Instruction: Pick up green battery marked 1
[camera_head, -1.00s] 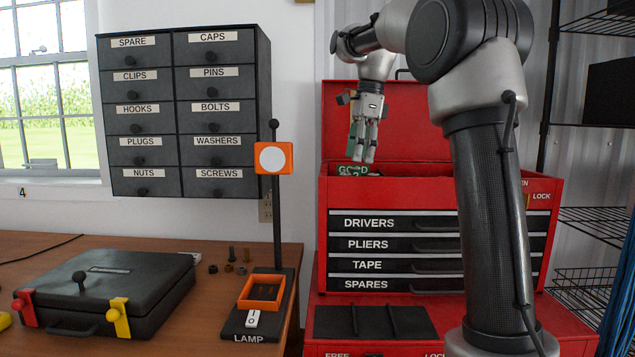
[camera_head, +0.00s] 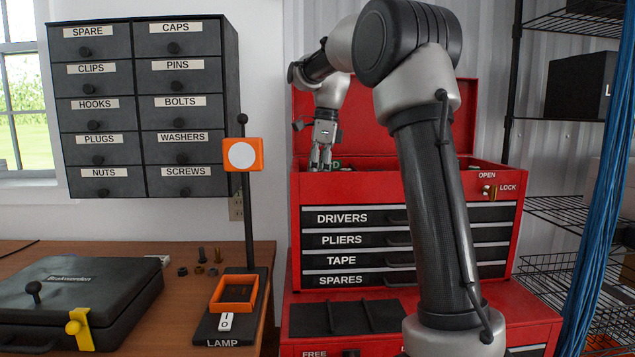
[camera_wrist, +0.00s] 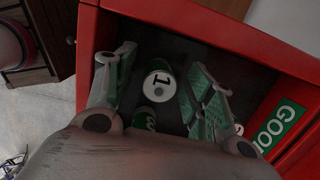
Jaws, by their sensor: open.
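The green battery marked 1 (camera_wrist: 159,84) shows in the wrist view inside the red toolbox's top compartment, with a white round face bearing a "1". My gripper (camera_wrist: 158,80) is open, with one finger on either side of this battery and a gap to each. I cannot tell how high the fingertips are above it. In the head view my gripper (camera_head: 321,162) points down into the open top of the red toolbox (camera_head: 409,184). The battery is hidden there behind the toolbox front. Another green item (camera_wrist: 145,118) with a white mark lies nearer my palm, partly hidden.
A green "GOOD" label (camera_wrist: 280,124) is beside the compartment's red wall (camera_wrist: 215,30). The raised red lid (camera_head: 465,115) stands behind my arm. A workbench (camera_head: 130,330) with a black case (camera_head: 75,295) and lamp stand is at left. Wire shelves (camera_head: 560,210) stand at right.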

